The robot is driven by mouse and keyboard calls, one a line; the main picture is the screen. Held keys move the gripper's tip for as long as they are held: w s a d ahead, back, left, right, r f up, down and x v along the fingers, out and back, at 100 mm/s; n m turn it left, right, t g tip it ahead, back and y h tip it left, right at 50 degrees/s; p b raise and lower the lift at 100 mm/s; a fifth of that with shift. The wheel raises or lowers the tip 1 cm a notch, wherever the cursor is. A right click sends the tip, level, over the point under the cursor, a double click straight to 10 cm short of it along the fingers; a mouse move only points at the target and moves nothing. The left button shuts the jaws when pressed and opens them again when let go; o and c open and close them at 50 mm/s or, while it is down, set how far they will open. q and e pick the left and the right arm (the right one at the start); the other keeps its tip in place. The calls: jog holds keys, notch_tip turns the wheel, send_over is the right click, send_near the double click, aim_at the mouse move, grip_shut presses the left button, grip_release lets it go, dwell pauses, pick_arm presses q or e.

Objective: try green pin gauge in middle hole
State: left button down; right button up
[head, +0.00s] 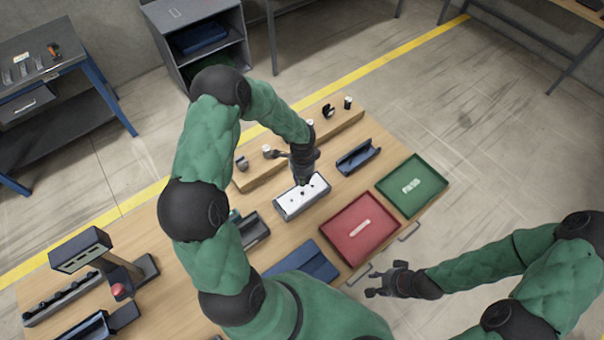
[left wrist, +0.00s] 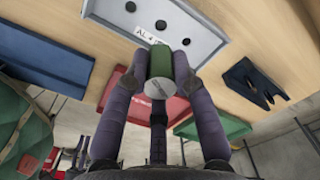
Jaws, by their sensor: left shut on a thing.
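The green pin gauge (left wrist: 181,67) is held between the two fingertips of my left gripper (left wrist: 168,72) in the left wrist view, its pale round end towards the camera. In the head view my left gripper (head: 303,181) is over the white-topped block (head: 291,209), and the gauge is mostly hidden there. The block also shows in the left wrist view (left wrist: 207,22), with three dark holes in a row, the middle hole (left wrist: 161,25) just beyond the gauge. I cannot tell whether the gauge touches the block. My right gripper (head: 374,284) is empty, fingers apart, beside the table's front edge.
A red tray (head: 337,243) and a green tray (head: 438,183) marked PASS lie right of the block. A wooden rail (head: 337,124) with several small parts stands behind it. A blue holder (head: 357,158) is nearby. A display stand (head: 82,250) is at the far left.

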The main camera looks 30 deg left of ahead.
aim_at(302, 185)
pick_arm(q)
jog(key=shift+w+f+b, duration=0.1)
jog(key=shift+f+b, duration=0.15)
jog(key=shift+b, duration=0.1)
notch_tip(302, 185, down, 5)
jog(key=b, duration=0.4)
jog(key=shift+b, duration=0.5)
dwell(0.8)
jog(key=shift+f+b, duration=1.05)
jog(key=shift+f, duration=0.1)
dwell(1.1)
jog(key=shift+r, duration=0.15)
dwell(1.0)
jog(key=shift+r+p, duration=1.75)
jog(key=shift+r, duration=0.6)
